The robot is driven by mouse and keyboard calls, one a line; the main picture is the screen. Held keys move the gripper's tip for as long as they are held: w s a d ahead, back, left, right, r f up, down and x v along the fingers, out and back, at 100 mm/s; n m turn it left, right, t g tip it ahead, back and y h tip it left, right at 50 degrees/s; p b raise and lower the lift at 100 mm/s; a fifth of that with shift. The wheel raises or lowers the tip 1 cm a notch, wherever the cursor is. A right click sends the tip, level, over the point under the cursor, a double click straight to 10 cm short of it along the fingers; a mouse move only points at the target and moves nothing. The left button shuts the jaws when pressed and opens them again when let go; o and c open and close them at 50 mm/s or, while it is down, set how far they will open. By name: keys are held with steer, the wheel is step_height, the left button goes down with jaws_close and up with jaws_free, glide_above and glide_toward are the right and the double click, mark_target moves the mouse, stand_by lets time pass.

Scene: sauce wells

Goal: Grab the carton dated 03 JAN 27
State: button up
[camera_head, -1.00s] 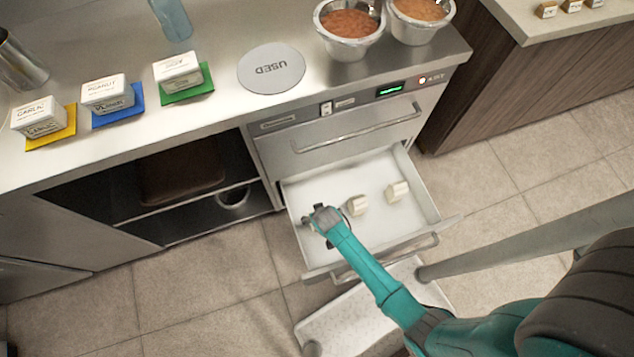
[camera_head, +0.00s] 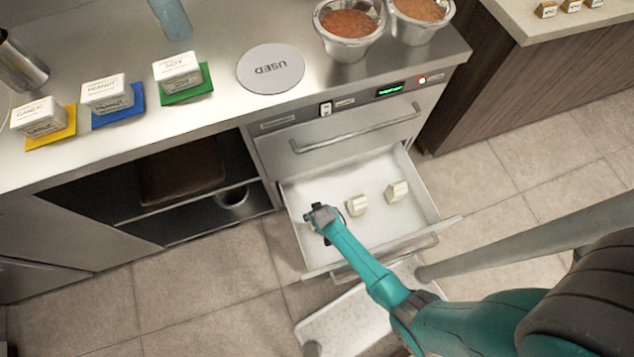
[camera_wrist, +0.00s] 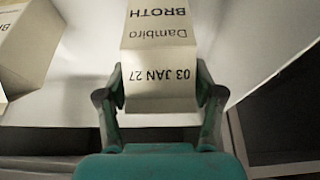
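The carton (camera_wrist: 160,60) is cream, and its label reads "Dambiro BROTH" and "03 JAN 27", upside down in the wrist view. My gripper (camera_wrist: 160,88) has one finger against each side of it, with no clear gap, so it looks shut on the carton. In the head view, my gripper (camera_head: 322,218) is at the left of the open white drawer (camera_head: 322,188) and hides this carton. Two similar cartons stand to its right in the drawer, one in the middle (camera_head: 356,205) and one farther right (camera_head: 397,191); their dates cannot be read here.
A neighbouring carton (camera_wrist: 28,45) is close by at the left of the wrist view. The steel counter (camera_head: 225,105) above the drawer holds labelled boxes on coloured mats, a round "USED" disc (camera_head: 271,68) and two sauce wells (camera_head: 350,28). A dark open shelf lies left of the drawer.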

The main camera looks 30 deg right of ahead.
jaws_close()
